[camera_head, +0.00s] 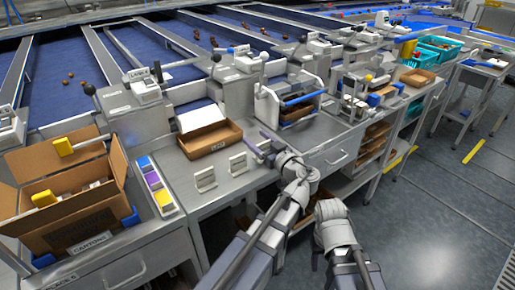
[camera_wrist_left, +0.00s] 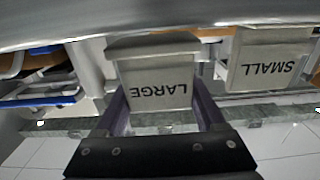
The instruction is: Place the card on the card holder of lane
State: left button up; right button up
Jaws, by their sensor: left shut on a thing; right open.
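My left gripper (camera_head: 263,146) is over the counter, shut on a pale grey card marked LARGE. In the left wrist view this card (camera_wrist_left: 155,85) sits between the two purple fingers (camera_wrist_left: 160,108), its letters upside down. A second grey card marked SMALL (camera_wrist_left: 268,62) stands beside it, to the right in that view. In the head view two pale cards (camera_head: 205,180) (camera_head: 237,164) stand on the counter left of the gripper. Whether the held card touches the counter is unclear. My right gripper (camera_head: 331,209) is open and empty in front of the counter; its fingertips are hard to make out.
A brown tray with white paper (camera_head: 208,141) lies behind the cards. An open carton (camera_head: 75,217) and a coloured strip (camera_head: 155,185) are at the left. Lane units (camera_head: 145,88) line the blue belts behind. A press-like device (camera_head: 290,104) stands right of the left gripper.

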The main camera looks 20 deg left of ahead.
pick_arm(q)
jog(key=shift+f, duration=0.4)
jog(key=shift+f, duration=0.15)
jog(key=o, duration=1.3)
